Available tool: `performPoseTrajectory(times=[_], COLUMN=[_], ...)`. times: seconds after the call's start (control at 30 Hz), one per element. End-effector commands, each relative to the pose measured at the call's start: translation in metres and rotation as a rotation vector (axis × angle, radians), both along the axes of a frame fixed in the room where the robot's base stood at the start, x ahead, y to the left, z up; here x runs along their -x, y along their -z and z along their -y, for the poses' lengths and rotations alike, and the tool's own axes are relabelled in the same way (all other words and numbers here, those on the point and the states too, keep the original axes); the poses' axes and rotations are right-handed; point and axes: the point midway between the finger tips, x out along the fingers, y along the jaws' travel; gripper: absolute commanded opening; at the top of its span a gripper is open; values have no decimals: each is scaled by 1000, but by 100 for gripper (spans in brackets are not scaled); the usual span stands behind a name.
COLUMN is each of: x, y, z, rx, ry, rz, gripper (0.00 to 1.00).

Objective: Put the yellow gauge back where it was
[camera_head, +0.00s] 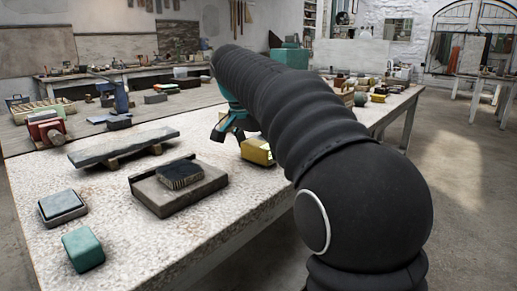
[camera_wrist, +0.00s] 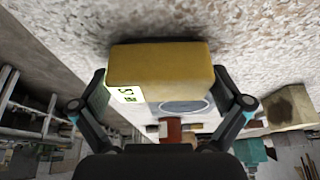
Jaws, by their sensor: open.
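The yellow gauge (camera_head: 257,152) is a small block on the speckled table, partly hidden behind my arm in the head view. In the wrist view the yellow gauge (camera_wrist: 160,66) fills the upper middle, with a pale label with dark marks on its lower left. My gripper (camera_head: 230,133) is at the left of the gauge in the head view, low over the table. In the wrist view my open gripper (camera_wrist: 160,95) has one finger on each side of the gauge. I cannot tell whether either finger touches it.
The speckled table (camera_head: 125,224) also bears a stone block with a dark brush-like piece (camera_head: 181,174), a grey slab on supports (camera_head: 122,146), a teal block (camera_head: 83,249) and a framed grey block (camera_head: 62,206). Several small blocks lie further back. The front table edge is bare.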

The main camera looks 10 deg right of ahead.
Motion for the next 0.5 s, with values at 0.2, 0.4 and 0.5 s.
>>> performPoseTrajectory(times=[0.2,0.4,0.5], x=[4,13,18], y=[-25,-64,-81], z=[-7,-20,-27], rx=[-1,-1,-1], ry=[-2,-2,-2], rz=[4,4,3], gripper=[100,100,100])
